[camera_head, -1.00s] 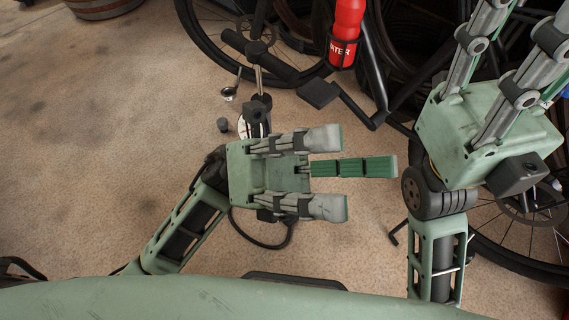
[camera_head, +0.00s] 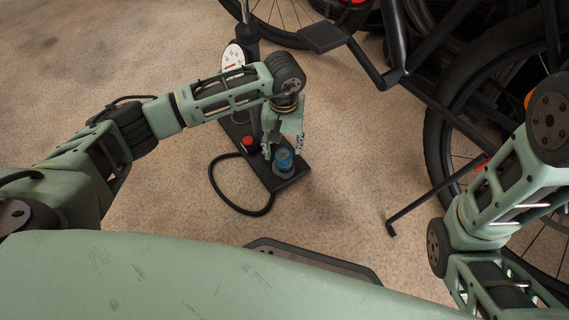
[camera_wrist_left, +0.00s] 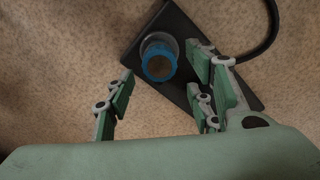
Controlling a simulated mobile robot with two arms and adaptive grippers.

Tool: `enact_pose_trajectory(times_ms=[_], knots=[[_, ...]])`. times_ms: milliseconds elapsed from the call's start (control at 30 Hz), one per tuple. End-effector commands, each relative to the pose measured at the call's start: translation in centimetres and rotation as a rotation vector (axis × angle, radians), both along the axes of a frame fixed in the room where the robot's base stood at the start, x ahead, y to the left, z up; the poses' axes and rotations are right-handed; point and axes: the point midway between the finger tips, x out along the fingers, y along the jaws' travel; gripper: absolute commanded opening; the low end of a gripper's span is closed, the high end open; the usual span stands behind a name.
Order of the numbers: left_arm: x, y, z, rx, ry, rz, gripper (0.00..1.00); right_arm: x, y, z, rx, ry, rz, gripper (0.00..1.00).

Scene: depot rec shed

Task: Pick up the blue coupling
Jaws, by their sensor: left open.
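The blue coupling (camera_head: 284,157) stands upright on a grey round seat at the near end of a black base plate (camera_head: 262,176) on the floor. In the left wrist view the coupling (camera_wrist_left: 159,62) shows as a blue ring with a brownish centre, ahead of the fingers. My left gripper (camera_head: 282,147) is just above and beside the coupling, pointing down. In the left wrist view the left gripper (camera_wrist_left: 160,85) is open, with one finger left of the coupling and two to its right. I cannot tell whether any finger touches it. My right gripper is out of view.
A black hose (camera_head: 217,190) loops beside the plate. A red knob (camera_head: 247,142) and a gauge (camera_head: 233,57) stand behind. Bicycles with a pedal (camera_head: 322,37) and a kickstand (camera_head: 420,208) are at the back and right. The floor left is clear.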

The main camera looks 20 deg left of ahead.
Motion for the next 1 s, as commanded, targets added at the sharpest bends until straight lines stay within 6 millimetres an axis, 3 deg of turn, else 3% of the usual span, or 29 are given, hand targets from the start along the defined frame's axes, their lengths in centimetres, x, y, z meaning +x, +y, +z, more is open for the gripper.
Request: enact_pose_trajectory(times_ms=[33, 267, 600, 900, 1000], knots=[[0.0, -0.1, -1.0, -0.002, 0.001, 0.001, 0.49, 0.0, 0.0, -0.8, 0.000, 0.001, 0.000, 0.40], [0.0, -0.3, -2.3, -0.005, 0.001, 0.002, 0.49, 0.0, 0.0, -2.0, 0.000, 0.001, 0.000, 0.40], [0.1, -0.6, -6.2, -0.006, 0.002, 0.002, 0.49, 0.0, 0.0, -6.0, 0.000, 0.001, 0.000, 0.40], [0.2, -0.5, -6.1, -0.006, 0.001, 0.003, 0.49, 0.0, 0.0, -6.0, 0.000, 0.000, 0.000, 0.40], [0.2, -0.5, -6.1, -0.006, 0.001, 0.003, 0.41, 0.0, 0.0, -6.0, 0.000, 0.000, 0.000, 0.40]])
